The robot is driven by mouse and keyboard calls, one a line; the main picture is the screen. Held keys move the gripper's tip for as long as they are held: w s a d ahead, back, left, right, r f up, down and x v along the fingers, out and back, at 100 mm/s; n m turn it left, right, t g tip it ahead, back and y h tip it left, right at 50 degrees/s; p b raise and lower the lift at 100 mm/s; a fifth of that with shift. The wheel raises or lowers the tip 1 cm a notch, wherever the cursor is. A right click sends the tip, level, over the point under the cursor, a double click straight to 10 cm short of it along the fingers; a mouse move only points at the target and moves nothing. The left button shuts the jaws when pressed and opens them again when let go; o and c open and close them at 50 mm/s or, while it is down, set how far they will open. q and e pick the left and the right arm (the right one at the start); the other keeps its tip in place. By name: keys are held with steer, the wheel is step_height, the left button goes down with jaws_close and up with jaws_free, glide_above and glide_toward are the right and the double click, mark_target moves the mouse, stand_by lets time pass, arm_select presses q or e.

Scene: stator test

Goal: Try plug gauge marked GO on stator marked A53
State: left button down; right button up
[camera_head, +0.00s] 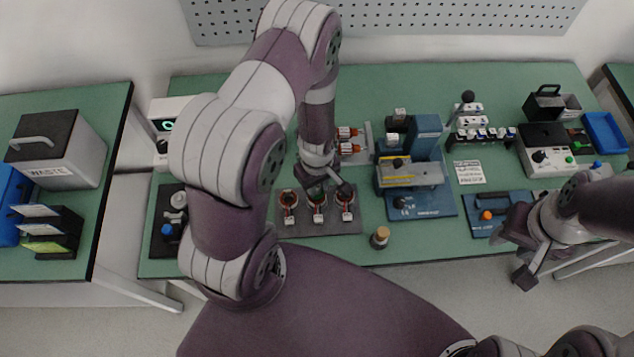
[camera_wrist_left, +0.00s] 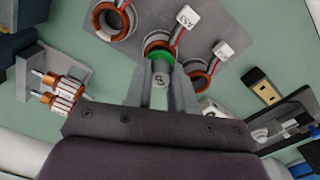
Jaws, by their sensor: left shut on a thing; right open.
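My left gripper (camera_head: 322,190) (camera_wrist_left: 160,72) is shut on the plug gauge (camera_wrist_left: 160,80), a grey cylinder with a green band at its far end. In the left wrist view the green band is at the bore of the middle stator (camera_wrist_left: 148,46), a copper-wound ring. A red lead runs from this stator to a white tag marked A53 (camera_wrist_left: 187,17). How deep the gauge sits in the bore I cannot tell. The GO mark is not readable. My right gripper (camera_head: 526,272) is open and empty beyond the table's front edge.
Two other stators (camera_head: 288,199) (camera_head: 345,194) flank it on the grey plate (camera_head: 300,226). A blue fixture (camera_head: 432,204) is to the right. A waste bin (camera_head: 70,160) is far left.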

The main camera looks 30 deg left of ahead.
arm_select(q)
steer(key=shift+f+b, duration=0.45)
steer(key=shift+f, duration=0.3)
stand_by(1.8)
steer(key=shift+r, duration=0.1)
stand_by(0.8)
steer(key=shift+r+p, duration=0.65)
steer(key=shift+r+p, duration=0.65)
steer(key=shift+r, duration=0.05)
steer(key=shift+r, duration=0.1)
steer(key=shift+r+p, duration=0.6)
steer(key=shift+p, duration=0.05)
step_height(320, 180, up, 5)
steer(key=p, duration=0.4)
